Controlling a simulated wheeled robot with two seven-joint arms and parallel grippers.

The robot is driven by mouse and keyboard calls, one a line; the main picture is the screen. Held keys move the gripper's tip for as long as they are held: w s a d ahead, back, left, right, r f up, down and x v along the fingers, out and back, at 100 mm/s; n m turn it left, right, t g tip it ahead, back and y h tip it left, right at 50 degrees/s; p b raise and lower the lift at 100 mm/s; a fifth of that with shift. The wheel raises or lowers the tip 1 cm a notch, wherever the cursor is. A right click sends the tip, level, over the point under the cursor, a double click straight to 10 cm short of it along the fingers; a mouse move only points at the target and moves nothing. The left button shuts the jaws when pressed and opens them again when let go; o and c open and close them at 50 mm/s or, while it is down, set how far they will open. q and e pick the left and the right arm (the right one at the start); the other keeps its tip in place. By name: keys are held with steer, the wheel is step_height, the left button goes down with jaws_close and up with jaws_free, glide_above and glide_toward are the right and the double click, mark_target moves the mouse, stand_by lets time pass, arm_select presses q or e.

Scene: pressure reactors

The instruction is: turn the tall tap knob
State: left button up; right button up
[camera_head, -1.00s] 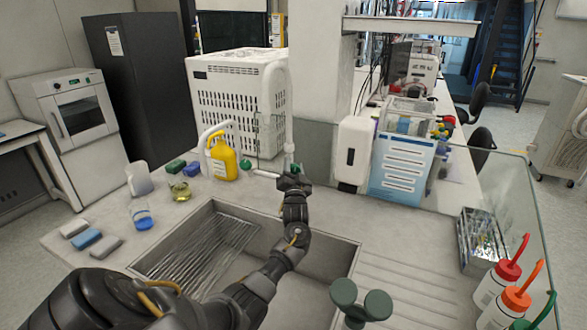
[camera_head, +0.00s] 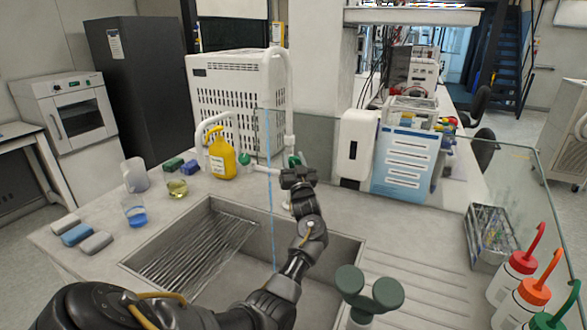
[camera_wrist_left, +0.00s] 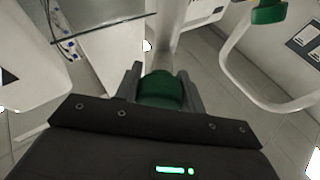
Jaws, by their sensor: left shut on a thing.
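The tall tap (camera_head: 289,75) is a white gooseneck standing behind the sink, in front of the white perforated box. A thin blue stream of water (camera_head: 269,190) falls from its spout into the sink. My left gripper (camera_head: 297,177) is at the foot of the tall tap. In the left wrist view, the green tall tap knob (camera_wrist_left: 162,88) sits between the two fingers, and the gripper is shut on it. In the head view only a bit of the green knob (camera_head: 294,160) shows above the gripper. My right gripper is in neither view.
A lower white tap (camera_head: 204,128) with another green knob (camera_head: 245,158) stands to the left, by a yellow bottle (camera_head: 221,155). The sink (camera_head: 160,265) lies in front. Twin dark green heads (camera_head: 388,293) rise at its right. A white dispenser (camera_head: 354,150) stands right of the gripper.

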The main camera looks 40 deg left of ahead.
arm_select(q)
steer(key=shift+f+n+g+y+b, duration=0.1)
steer(key=shift+n+g+y+b, duration=0.35)
steer(key=shift+n, duration=0.65)
steer(key=o, duration=1)
steer(key=shift+s+d+f, duration=0.1)
steer(key=shift+s+d, duration=0.2)
steer(key=shift+d, duration=0.15)
steer(key=s+d+p, duration=0.2)
steer(key=d, duration=0.2)
steer(key=s+d+p, duration=0.2)
steer(key=s+d, duration=0.1)
steer(key=s+d+p, duration=0.2)
steer(key=d+p, duration=0.1)
steer(key=d, duration=0.1)
steer(key=shift+s+d+f, duration=0.2)
steer(key=shift+d+f, duration=0.15)
steer(key=shift+f, duration=0.05)
